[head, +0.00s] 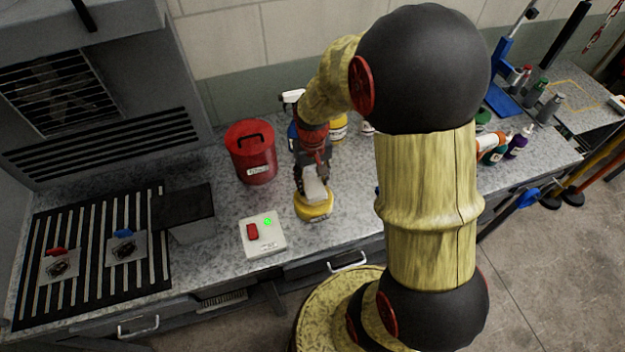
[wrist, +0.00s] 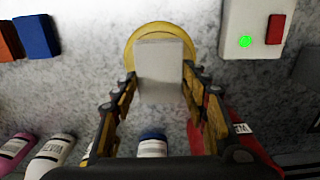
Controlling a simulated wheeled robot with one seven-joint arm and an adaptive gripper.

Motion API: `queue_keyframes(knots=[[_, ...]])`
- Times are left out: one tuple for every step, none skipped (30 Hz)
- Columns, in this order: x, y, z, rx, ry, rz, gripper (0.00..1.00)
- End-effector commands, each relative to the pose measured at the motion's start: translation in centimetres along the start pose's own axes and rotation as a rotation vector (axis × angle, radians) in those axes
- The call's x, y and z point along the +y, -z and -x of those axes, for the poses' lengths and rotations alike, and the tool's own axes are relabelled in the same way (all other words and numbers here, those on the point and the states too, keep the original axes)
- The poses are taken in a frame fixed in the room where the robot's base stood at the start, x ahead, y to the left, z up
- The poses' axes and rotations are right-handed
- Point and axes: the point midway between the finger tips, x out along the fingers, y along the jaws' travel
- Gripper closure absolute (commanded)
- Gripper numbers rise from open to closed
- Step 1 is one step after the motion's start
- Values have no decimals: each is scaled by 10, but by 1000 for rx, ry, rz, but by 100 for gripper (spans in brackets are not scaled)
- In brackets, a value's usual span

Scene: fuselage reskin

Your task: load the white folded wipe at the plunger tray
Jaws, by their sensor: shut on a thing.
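The white folded wipe (wrist: 160,68) is between the fingers of my gripper (wrist: 159,84) in the wrist view, and the gripper is shut on it. In the head view my gripper (head: 312,178) points down with the pale wipe (head: 315,190) at its tips. Below the wipe is a round yellow container (head: 314,208), which I take to be the plunger tray; its yellow rim also shows in the wrist view (wrist: 136,42). The wipe covers most of its top. I cannot tell whether the wipe touches it.
A white box (head: 262,238) with a red switch and a lit green light stands beside the yellow container. A red lidded can (head: 251,152) is behind to the left. A dark bin (head: 187,213) and a slatted black mat (head: 96,258) lie further left. Several bottles stand at the right.

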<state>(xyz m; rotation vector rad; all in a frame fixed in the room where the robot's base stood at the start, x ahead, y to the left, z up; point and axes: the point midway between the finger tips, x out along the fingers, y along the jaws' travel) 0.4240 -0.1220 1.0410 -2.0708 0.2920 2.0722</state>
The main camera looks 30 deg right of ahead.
Motion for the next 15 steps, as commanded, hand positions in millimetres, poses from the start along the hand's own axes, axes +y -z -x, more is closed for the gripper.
queue_keyframes(knots=[[0, 0, -1, 0, 0, 0, 76], [0, 0, -1, 0, 0, 0, 76], [0, 0, -2, 0, 0, 0, 76], [0, 0, -2, 0, 0, 0, 76], [0, 0, -2, 0, 0, 0, 76], [0, 0, -3, 0, 0, 0, 76], [0, 0, -3, 0, 0, 0, 76], [0, 0, -3, 0, 0, 0, 76], [0, 0, -4, 0, 0, 0, 76], [0, 0, -4, 0, 0, 0, 76], [0, 0, -4, 0, 0, 0, 76], [0, 0, -5, 0, 0, 0, 76], [0, 0, -5, 0, 0, 0, 76], [0, 0, -6, 0, 0, 0, 76], [0, 0, -6, 0, 0, 0, 76]])
